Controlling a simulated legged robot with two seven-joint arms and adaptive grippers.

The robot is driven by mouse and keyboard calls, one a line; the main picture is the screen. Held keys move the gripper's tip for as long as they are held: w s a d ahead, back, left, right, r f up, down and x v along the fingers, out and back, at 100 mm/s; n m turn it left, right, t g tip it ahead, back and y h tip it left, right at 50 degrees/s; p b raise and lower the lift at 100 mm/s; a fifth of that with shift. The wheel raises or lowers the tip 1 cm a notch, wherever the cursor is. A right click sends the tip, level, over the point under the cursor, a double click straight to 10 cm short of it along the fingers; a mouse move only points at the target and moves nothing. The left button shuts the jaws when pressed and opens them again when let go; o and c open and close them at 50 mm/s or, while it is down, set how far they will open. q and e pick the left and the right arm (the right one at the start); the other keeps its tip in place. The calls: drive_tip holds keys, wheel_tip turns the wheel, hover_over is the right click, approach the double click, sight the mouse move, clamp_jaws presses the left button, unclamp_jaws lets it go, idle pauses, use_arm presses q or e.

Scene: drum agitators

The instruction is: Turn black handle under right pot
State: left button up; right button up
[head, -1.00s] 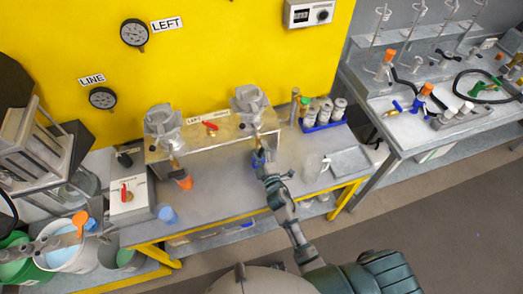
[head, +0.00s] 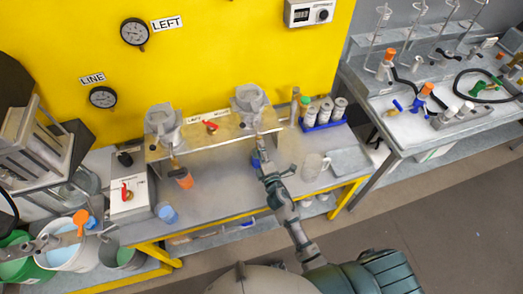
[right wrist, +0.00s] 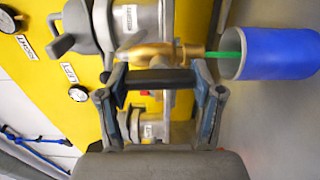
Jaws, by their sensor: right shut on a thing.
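The right pot (head: 249,100) is a grey metal vessel at the right end of the raised shelf. The right wrist view shows it (right wrist: 95,25) with a brass tap (right wrist: 160,53) below it. The black handle (right wrist: 160,80) of this tap lies between the two fingers of my right gripper (right wrist: 162,100), which is shut on it. In the head view my right gripper (head: 262,160) is under the right pot and hides the handle. A green stream or rod runs from the tap toward a blue cup (right wrist: 278,53). My left gripper (head: 80,238) is at the lower left; its jaws are unclear.
The left pot (head: 162,125) stands on the same shelf (head: 205,138), with an orange cup (head: 184,180) below it. A blue rack (head: 323,124) of grey containers and a clear beaker (head: 315,167) are to the right. Buckets (head: 80,258) stand at the lower left.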

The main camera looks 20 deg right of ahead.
drive_tip(key=shift+a+f, duration=0.1)
drive_tip(key=shift+f, duration=0.1)
drive_tip(key=o, duration=1.1)
drive_tip(key=shift+o, duration=0.3)
drive_tip(key=shift+a, duration=0.1)
drive_tip(key=shift+r, duration=0.1)
drive_tip(key=s, duration=1.2)
